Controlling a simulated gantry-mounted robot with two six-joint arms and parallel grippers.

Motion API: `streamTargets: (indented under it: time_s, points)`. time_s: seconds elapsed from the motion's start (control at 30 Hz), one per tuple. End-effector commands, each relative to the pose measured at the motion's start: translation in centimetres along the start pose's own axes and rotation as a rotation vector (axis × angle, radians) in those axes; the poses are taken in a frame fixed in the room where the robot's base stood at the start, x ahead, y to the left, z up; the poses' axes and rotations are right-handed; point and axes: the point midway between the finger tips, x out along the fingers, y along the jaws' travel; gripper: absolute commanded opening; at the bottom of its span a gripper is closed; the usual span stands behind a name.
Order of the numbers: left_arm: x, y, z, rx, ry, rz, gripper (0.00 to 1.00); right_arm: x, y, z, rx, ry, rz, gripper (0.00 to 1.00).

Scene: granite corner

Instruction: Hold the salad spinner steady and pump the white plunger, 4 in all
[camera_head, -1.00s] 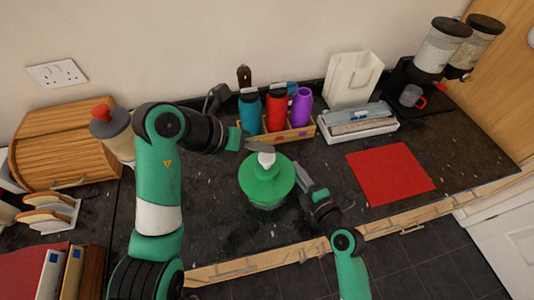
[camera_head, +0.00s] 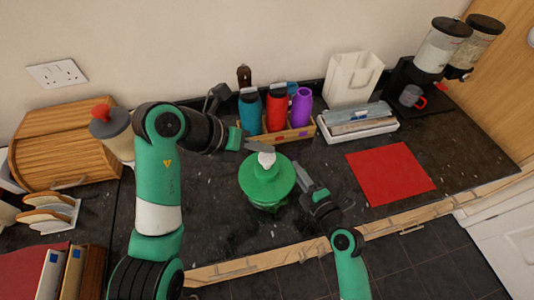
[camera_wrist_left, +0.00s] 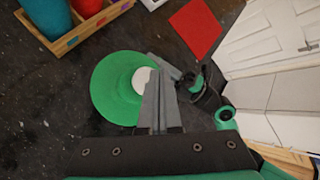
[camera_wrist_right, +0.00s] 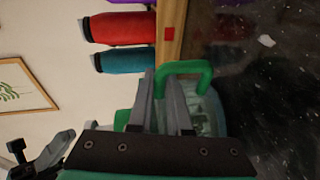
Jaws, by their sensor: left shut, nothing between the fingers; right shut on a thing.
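The salad spinner stands on the dark counter, with a round green lid (camera_head: 262,184) over a clear bowl (camera_head: 268,208). Its white plunger (camera_head: 266,159) rises from the lid's middle; it also shows in the left wrist view (camera_wrist_left: 142,79). My left gripper (camera_head: 271,149) is shut and empty, its tips just above the plunger; I cannot tell whether they touch it. My right gripper (camera_head: 298,166) is at the spinner's right side. In the right wrist view its fingers are shut on the spinner's green handle (camera_wrist_right: 190,68), partly hiding it.
Behind the spinner, a wooden rack (camera_head: 286,134) holds blue, red and purple bottles. A red mat (camera_head: 390,174) lies to the right, with a white tray (camera_head: 357,128) behind it. A wooden bread box (camera_head: 65,150) stands at left. The counter's front edge is close to the spinner.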

Motion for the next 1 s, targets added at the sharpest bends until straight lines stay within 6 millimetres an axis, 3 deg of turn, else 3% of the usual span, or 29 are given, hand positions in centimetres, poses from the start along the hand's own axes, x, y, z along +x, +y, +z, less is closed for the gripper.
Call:
streamTargets:
  time_s: [1.0]
  points:
    - [0.58,0.43,-0.42,0.0,-0.001,0.0,0.0,0.0,-0.06,-0.01,0.0,0.0,-0.001,0.0]
